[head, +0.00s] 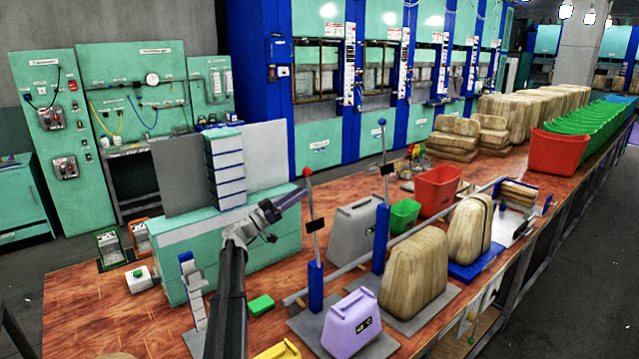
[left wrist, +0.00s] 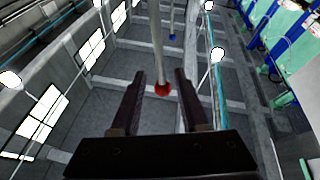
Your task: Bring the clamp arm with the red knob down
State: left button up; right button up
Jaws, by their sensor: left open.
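The clamp arm (head: 312,210) with the red knob (head: 307,172) stands nearly upright, a thin pale rod with a black tag, rising from a blue post (head: 316,287) on the bench. My left gripper (head: 298,194) is open, with its dark fingers pointing at the rod just below the knob. In the left wrist view the red knob (left wrist: 162,89) appears between the two open fingers of the left gripper (left wrist: 160,74). Whether a finger touches it cannot be told. My right gripper is not in view.
A second upright clamp arm with a blue knob (head: 382,122) stands behind to the right. A purple block (head: 352,322), a grey block (head: 355,228) and tan moulded pieces (head: 415,268) stand close by.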

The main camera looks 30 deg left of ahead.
pick_arm(q)
jog(key=p+x, duration=0.2)
jog(key=x, duration=0.5)
jog(key=shift+w+p, duration=0.3)
jog(key=shift+p, duration=0.1)
jog(key=shift+d+r, duration=0.1)
jog(key=shift+d, duration=0.05)
grip_shut()
dwell(0.9)
